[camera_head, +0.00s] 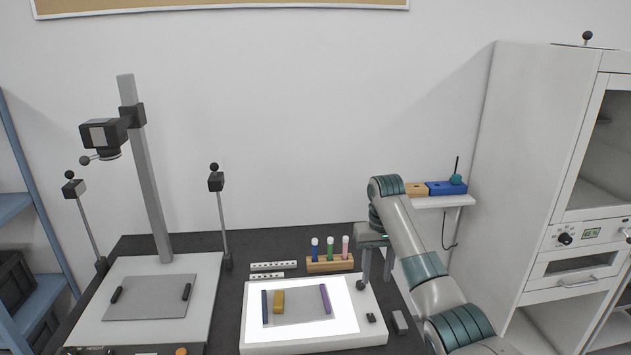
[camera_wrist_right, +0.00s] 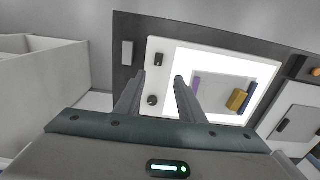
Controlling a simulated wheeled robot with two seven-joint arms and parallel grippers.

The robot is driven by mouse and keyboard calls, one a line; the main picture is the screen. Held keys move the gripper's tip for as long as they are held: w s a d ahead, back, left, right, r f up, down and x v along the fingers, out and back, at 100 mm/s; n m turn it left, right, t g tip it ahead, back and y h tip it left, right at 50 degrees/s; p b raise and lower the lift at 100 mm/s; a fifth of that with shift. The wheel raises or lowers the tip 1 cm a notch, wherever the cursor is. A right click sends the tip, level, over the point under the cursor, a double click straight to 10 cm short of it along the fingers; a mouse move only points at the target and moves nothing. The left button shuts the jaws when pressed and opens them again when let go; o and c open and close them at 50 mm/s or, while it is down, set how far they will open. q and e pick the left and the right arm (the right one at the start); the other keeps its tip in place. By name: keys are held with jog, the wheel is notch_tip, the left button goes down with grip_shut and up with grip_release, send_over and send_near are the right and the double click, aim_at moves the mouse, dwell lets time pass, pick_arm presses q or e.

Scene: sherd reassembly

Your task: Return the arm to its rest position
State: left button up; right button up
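My right arm comes in from the lower right of the head view and bends down at its top. My right gripper (camera_head: 375,280) points down over the right edge of the white light panel (camera_head: 300,345). In the right wrist view its two fingers (camera_wrist_right: 158,82) stand apart with nothing between them, so it is open and empty. The lit panel (camera_wrist_right: 168,48) lies beyond the fingertips. My left gripper is in neither view.
On the panel lie a yellow block (camera_head: 279,301), a purple bar (camera_head: 325,298) and a dark blue bar (camera_head: 265,308). A wooden rack (camera_head: 330,264) with three coloured vials stands behind. A camera stand (camera_head: 146,180) is left; a tall cabinet (camera_head: 540,130) is right.

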jog(key=shift+n+t, duration=0.3)
jog(key=shift+t, duration=0.1)
jog(key=s+f, duration=0.2)
jog(key=f, duration=0.2)
jog(key=s+f, duration=0.3)
jog(key=f, duration=0.2)
jog(key=s+f, duration=0.3)
jog(key=f, duration=0.2)
jog(key=shift+s+a, duration=0.25)
jog(key=shift+a, duration=0.15)
jog(key=s+f+t, duration=0.1)
jog(key=s+f, duration=0.8)
jog(key=s, duration=0.5)
jog(key=s+d+r+t, duration=0.1)
jog(key=s+r+t, duration=0.15)
jog(key=s, duration=2.55)
notch_tip(320, 180, down, 29)
jog(key=s+n+g, duration=0.1)
jog(key=s+g, duration=0.1)
jog(key=s+d+f+g, duration=0.1)
jog(key=s+d+f, duration=0.2)
jog(key=s+f, duration=1.3)
jog(key=shift+s+d+f, duration=0.15)
jog(key=shift+s+f, duration=0.1)
jog(key=shift+s, duration=0.5)
